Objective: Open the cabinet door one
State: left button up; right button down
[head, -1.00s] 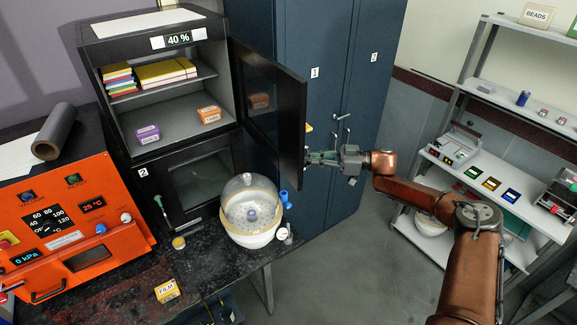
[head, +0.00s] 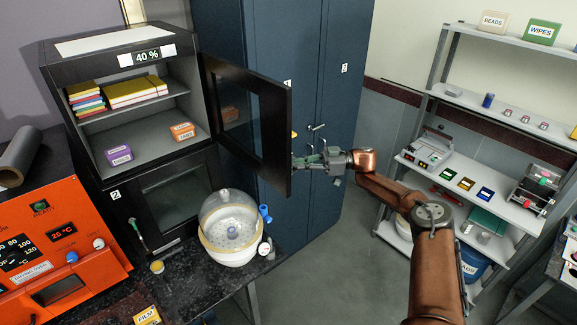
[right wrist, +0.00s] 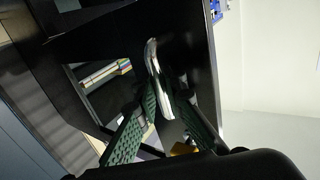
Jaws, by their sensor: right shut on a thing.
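The black cabinet (head: 52,100) stands at left. Its upper glass-panelled door (head: 278,120) is swung wide open to the right, so the shelves inside show. The lower door, marked 2 (head: 125,205), is closed. My right gripper (head: 306,160) is at the free edge of the upper door, on its far side. In the right wrist view, my right gripper (right wrist: 164,98) has its green fingers on both sides of a silver bar handle (right wrist: 153,62) and is shut on it. The head view hides the handle behind the door. My left gripper is not in view.
A blue locker (head: 240,60) with numbered doors stands behind the open door. A glass-domed vessel (head: 232,215) stands on the dark bench below it. An orange oven (head: 60,245) is at lower left. Shelving (head: 470,105) stands at right. The floor between is clear.

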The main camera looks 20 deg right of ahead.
jog(key=c, duration=2)
grip_release()
jog(key=shift+s+d, duration=0.2)
jog(key=shift+d, duration=0.05)
jog(key=shift+c, duration=0.2)
jog(key=shift+w+a, duration=0.1)
jog(key=shift+a, duration=0.1)
jog(key=v, duration=1.2)
jog(key=shift+w, duration=0.1)
jog(key=shift+f, duration=0.15)
